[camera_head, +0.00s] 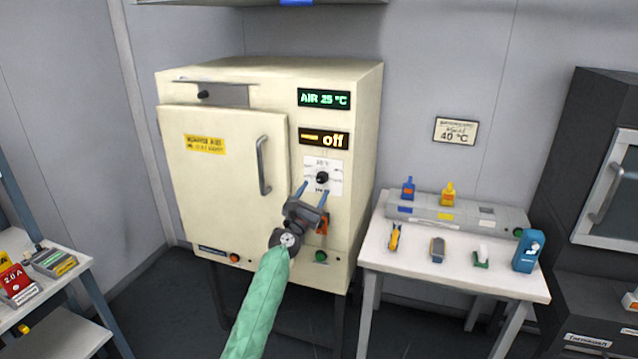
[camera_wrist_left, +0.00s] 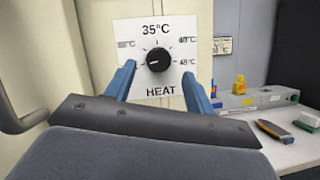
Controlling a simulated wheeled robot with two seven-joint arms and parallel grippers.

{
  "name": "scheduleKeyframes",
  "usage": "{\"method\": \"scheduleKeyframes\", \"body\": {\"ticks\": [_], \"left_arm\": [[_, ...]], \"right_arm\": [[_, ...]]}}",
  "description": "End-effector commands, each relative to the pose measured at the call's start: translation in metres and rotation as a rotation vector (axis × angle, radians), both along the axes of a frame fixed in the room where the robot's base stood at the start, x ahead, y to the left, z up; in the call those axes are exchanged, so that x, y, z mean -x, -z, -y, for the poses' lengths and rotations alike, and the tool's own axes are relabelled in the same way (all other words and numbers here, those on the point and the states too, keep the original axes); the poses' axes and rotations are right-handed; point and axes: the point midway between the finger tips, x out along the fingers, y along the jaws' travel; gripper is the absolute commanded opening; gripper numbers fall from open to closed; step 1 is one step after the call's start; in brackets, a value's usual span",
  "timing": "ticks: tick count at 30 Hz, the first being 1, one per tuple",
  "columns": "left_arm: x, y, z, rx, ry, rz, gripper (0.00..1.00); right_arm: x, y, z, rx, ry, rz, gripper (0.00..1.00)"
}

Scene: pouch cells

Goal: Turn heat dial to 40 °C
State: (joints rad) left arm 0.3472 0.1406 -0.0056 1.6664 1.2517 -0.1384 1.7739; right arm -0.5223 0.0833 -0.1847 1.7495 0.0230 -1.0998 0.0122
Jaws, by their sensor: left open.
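The heat dial (camera_head: 322,178) is a small black knob on a white plate on the front of a cream oven (camera_head: 225,225). In the left wrist view the dial (camera_wrist_left: 159,60) sits on a plate marked HEAT, with 35°C at the top and 40°C at the upper right; its white pointer mark is toward the left. My left gripper (camera_head: 314,190) is in front of the plate, below the dial. Its blue fingers (camera_wrist_left: 160,85) are spread on both sides of the dial, apart from it. My right gripper is not in view.
The oven's displays read AIR 25 °C (camera_head: 324,98) and off (camera_head: 324,139). The door handle (camera_head: 263,165) stands out left of the dial. An orange switch (camera_head: 322,223) is below it. A wall sign (camera_head: 456,131) reads 40 °C. A white table (camera_head: 450,268) with small items stands right.

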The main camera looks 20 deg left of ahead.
Motion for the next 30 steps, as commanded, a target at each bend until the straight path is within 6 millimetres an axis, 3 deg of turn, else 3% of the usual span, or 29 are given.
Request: {"method": "scheduleKeyframes", "body": {"ticks": [9, 21, 28, 30], "left_arm": [[-0.033, -0.014, 0.006, -0.003, 0.001, 0.0, 0.54], [-0.039, -0.015, 0.006, -0.002, 0.0, 0.0, 0.54], [-0.039, -0.015, 0.006, -0.002, 0.0, 0.0, 0.09], [-0.039, -0.015, 0.006, -0.003, 0.0, 0.0, 0.09]], "right_arm": [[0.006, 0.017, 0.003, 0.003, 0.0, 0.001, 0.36], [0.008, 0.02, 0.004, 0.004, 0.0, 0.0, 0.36], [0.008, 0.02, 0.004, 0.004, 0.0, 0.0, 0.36], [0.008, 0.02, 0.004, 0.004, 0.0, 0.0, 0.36]]}}
